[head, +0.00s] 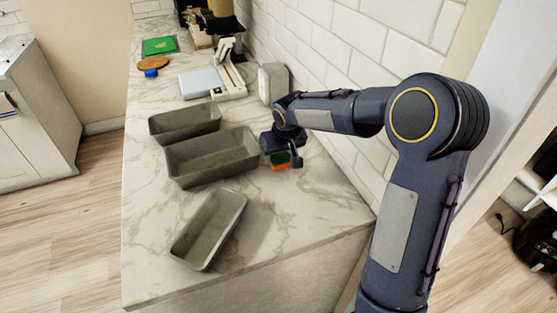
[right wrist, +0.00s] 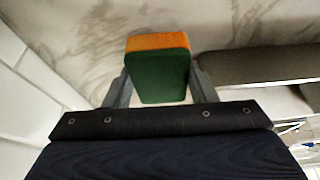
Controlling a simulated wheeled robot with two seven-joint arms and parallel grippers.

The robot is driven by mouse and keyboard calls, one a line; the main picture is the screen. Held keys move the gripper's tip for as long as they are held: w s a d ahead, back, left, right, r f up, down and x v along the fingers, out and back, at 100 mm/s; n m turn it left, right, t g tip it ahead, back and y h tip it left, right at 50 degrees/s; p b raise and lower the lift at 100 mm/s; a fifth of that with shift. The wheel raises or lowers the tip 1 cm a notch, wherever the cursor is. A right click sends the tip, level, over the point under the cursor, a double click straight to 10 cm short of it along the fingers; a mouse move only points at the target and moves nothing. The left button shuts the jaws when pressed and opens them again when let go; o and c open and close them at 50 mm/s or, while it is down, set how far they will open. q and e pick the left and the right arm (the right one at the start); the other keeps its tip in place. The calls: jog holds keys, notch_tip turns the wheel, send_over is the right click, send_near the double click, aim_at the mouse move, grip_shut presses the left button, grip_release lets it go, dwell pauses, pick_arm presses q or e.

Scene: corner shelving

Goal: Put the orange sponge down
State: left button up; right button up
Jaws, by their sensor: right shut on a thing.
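The orange sponge (head: 279,167) has an orange side and a green side. In the head view it is in my right gripper (head: 283,157), beside the right end of the middle grey pan. In the right wrist view the sponge (right wrist: 158,70) sits between the two fingers of my right gripper (right wrist: 158,88), which are shut on it. The marble counter (right wrist: 85,40) shows beyond it. I cannot tell whether the sponge touches the counter. My left gripper is not in view.
Three grey loaf pans stand on the counter (head: 300,215): back (head: 185,124), middle (head: 212,158) and front (head: 208,230). A white scale-like device (head: 202,83) stands behind them. The tiled wall (head: 345,55) is close on the right. Bare counter lies in front of the sponge.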

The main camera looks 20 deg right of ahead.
aim_at(281, 157)
jog(key=shift+f, duration=1.55)
jog(key=shift+f, duration=0.2)
jog(key=o, duration=0.9)
jog(key=shift+r, duration=0.1)
jog(key=shift+r, duration=0.15)
